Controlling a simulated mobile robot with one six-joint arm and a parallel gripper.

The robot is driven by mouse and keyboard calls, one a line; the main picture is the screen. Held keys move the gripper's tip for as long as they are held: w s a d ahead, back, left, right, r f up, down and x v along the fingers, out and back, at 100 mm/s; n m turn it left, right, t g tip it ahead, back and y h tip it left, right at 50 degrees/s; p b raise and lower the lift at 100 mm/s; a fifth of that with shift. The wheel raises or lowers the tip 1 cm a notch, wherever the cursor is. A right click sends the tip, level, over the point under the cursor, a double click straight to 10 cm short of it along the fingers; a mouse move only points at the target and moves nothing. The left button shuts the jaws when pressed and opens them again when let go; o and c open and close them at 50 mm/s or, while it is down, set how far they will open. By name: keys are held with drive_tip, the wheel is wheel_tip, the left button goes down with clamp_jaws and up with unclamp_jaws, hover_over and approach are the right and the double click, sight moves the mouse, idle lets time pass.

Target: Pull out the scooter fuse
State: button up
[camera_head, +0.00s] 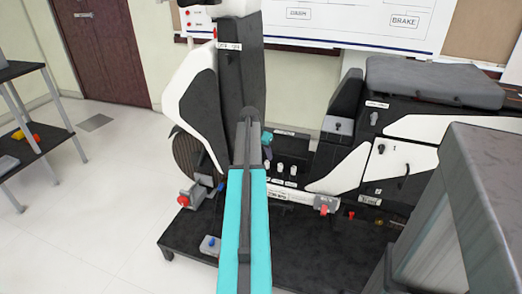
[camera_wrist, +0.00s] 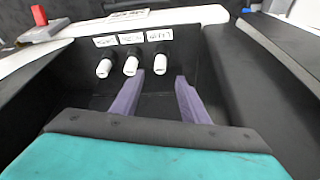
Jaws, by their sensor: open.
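Three white-capped fuses stand in a row in the dark recess of the scooter, shown in the wrist view: a left one (camera_wrist: 104,67), a middle one (camera_wrist: 131,63) and a right one (camera_wrist: 158,65). Each has a small white label above it, too small to read surely. My gripper (camera_wrist: 159,76) is open and empty. Its purple fingers point toward the row, with the right fuse showing between the tips and the middle one beside the left tip. I see no contact.
Dark side walls (camera_wrist: 252,75) bound the recess. A red-tipped grey part (camera_wrist: 42,22) lies beyond it at upper left. The black platform (camera_head: 320,250) lies below.

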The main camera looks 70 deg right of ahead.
sight(267, 161)
drive_tip(key=b+x, duration=0.1)
drive_tip(key=x, duration=0.8)
drive_tip(key=shift+w+r, duration=0.1)
clamp_jaws()
drive_tip(key=shift+r, duration=0.15)
drive_tip(key=shift+r+p, duration=0.35)
drive_tip(key=shift+r+p, duration=1.2)
drive_tip(key=shift+r, duration=0.85)
drive_tip(key=shift+r+p, duration=1.45)
drive_tip(key=shift+r, duration=1)
